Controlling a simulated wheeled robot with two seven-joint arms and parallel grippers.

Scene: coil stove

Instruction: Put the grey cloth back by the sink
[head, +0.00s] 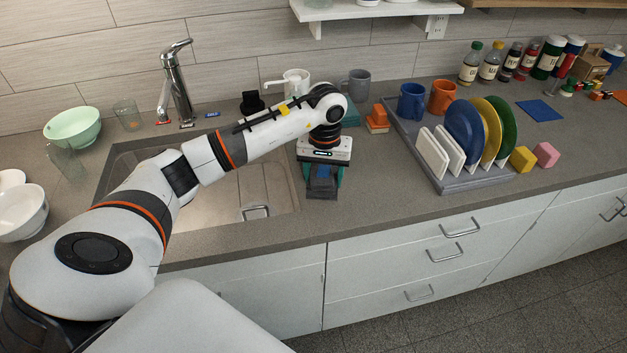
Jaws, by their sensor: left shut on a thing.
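My left gripper (322,177) points down over the counter just right of the sink (225,190). Its teal fingers are shut on the dark grey cloth (322,191), a small piece that shows between and below the fingertips. The gripper hides part of the cloth, and I cannot tell whether it touches the counter. My left arm crosses in front of the sink and hides much of the basin. My right gripper is not in view.
The faucet (178,85) stands behind the sink. A dish rack (472,180) with plates and mugs stands to the right. An orange sponge-like block (377,118) lies behind the gripper. Bowls (73,128) stand left. The counter (375,205) between gripper and rack is clear.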

